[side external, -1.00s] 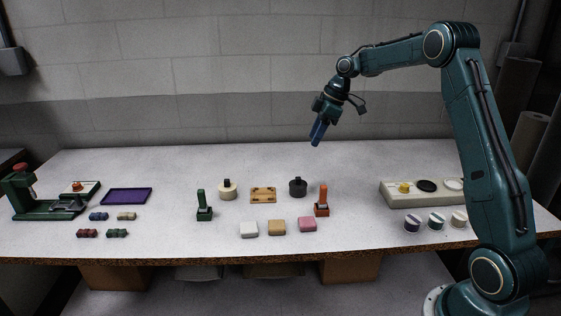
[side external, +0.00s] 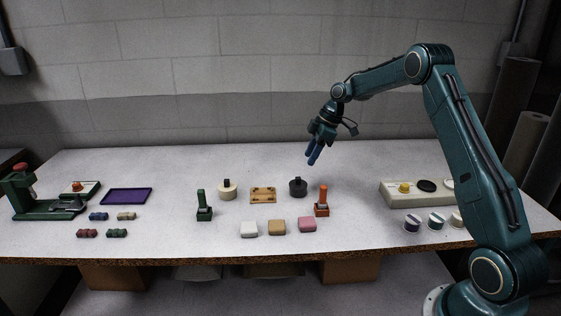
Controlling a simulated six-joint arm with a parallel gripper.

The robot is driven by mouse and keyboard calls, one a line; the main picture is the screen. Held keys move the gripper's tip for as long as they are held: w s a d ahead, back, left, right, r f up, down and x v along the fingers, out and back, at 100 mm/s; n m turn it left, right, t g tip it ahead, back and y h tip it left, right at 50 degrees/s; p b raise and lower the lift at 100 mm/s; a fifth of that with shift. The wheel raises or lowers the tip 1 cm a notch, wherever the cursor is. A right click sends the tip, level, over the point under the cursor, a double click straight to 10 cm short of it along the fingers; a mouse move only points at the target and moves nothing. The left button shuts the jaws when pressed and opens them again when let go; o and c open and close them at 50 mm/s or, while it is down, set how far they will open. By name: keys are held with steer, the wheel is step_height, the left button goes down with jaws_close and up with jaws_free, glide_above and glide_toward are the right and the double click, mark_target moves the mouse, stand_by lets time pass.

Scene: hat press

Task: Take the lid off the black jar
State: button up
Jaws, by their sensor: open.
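The black jar (side external: 298,190) stands upright on the table, right of the middle. Its lid (side external: 298,181) sits on top with a small dark knob. My gripper (side external: 312,157) hangs in the air above and slightly right of the jar, its blue fingers pointing down and tilted a little left. The fingers are apart and empty, and they do not touch the jar.
A cream jar (side external: 227,190) with a dark knob stands to the left, with a wooden board (side external: 263,195) between the jars. An orange-handled stamp (side external: 322,203) stands close at the jar's front right. Coloured blocks (side external: 277,227) lie in front. The table behind the jar is clear.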

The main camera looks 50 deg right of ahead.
mark_target(299, 177)
steer(key=shift+x, duration=1.8)
steer(key=shift+f, duration=0.1)
steer(key=shift+x, duration=2.5)
steer(key=shift+w+d, duration=0.1)
steer(key=shift+w, duration=0.05)
jaws_close()
